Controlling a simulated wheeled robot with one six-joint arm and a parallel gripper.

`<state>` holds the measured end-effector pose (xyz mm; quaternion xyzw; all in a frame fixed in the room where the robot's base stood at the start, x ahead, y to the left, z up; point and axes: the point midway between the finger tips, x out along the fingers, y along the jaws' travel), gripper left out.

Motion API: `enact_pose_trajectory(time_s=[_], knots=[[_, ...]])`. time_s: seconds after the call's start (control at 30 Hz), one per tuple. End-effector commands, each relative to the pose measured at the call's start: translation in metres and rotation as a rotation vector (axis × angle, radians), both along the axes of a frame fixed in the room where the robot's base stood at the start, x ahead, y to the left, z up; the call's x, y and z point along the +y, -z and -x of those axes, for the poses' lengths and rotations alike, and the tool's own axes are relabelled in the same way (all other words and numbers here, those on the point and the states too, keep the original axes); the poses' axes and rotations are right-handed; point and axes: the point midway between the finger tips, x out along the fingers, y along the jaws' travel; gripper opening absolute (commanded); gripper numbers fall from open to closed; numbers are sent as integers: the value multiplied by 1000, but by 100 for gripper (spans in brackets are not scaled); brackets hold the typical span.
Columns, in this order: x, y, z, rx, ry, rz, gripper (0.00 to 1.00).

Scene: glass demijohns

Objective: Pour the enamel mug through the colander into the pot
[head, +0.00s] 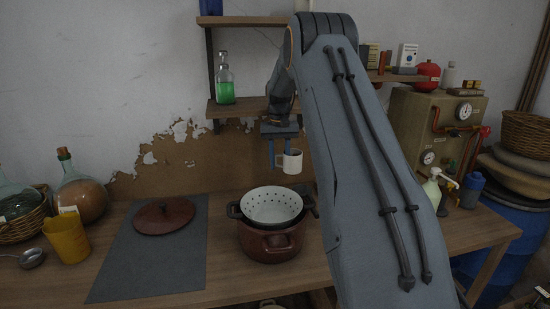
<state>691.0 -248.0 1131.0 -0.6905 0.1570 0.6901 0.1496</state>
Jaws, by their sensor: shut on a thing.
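The enamel mug (292,161) is white with a dark rim. It hangs upright in the air, and my gripper (278,158) is shut on it at its left side. The mug is above and a little behind the colander (271,205), which is white with dark holes and dark handles. The colander sits in the top of the reddish-brown pot (270,246) on the wooden table. The inside of the pot is hidden by the colander. The contents of the mug cannot be seen.
A brown lid (164,215) lies on a grey mat (150,262) left of the pot. A shelf (242,107) with a green bottle (225,82) is on the wall.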

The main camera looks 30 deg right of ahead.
Motion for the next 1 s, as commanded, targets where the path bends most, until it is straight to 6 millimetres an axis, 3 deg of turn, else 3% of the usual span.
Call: enact_pose_trajectory(time_s=[0.6,0.87,1.0], knots=[[13,43,6,-85,-4,162,2],[25,42,13,-173,-6,331,2],[22,41,12,-171,0,325,2]])
